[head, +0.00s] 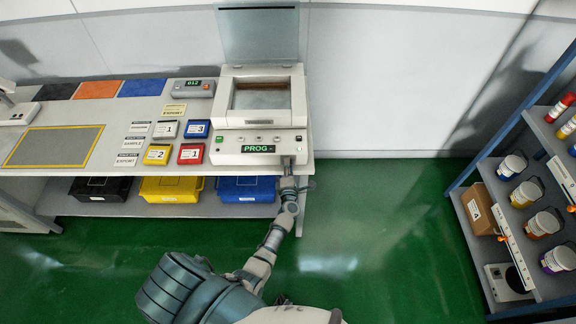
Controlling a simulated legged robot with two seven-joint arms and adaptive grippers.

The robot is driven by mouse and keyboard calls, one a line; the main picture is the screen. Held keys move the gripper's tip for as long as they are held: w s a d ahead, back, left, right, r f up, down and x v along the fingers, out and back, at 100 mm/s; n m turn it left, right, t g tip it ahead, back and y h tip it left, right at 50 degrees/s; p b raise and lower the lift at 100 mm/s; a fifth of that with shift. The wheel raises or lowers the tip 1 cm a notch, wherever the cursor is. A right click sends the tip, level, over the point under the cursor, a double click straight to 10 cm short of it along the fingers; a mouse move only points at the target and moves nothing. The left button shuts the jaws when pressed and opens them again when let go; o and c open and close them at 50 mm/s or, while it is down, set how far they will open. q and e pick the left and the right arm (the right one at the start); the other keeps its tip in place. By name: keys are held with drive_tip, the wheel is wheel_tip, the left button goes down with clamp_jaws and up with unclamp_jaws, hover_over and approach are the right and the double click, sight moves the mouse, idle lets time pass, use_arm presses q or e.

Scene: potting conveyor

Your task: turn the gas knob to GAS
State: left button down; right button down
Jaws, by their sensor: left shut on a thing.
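A white benchtop machine (222,135) stands at the right end of the bench, with its clear lid raised and a tray-like chamber open on top. Its front display (258,149) reads PROG in green. My left gripper (288,163) is at the lower right of the machine's front panel, touching or very close to it. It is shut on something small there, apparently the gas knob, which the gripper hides. I cannot read the knob's setting or any GAS marking. My right gripper is out of view.
Coloured numbered boxes (192,153) and a small meter (193,88) lie left of the machine. Black, yellow and blue bins (247,189) sit on the shelf below. A rack (467,223) with jars stands at right. The green floor between is clear.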

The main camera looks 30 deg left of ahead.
use_arm(q)
drive_tip(key=shift+d, duration=0.1)
idle(0.4)
drive_tip(key=c, duration=0.9)
unclamp_jaws()
drive_tip(key=shift+w+f, duration=0.1)
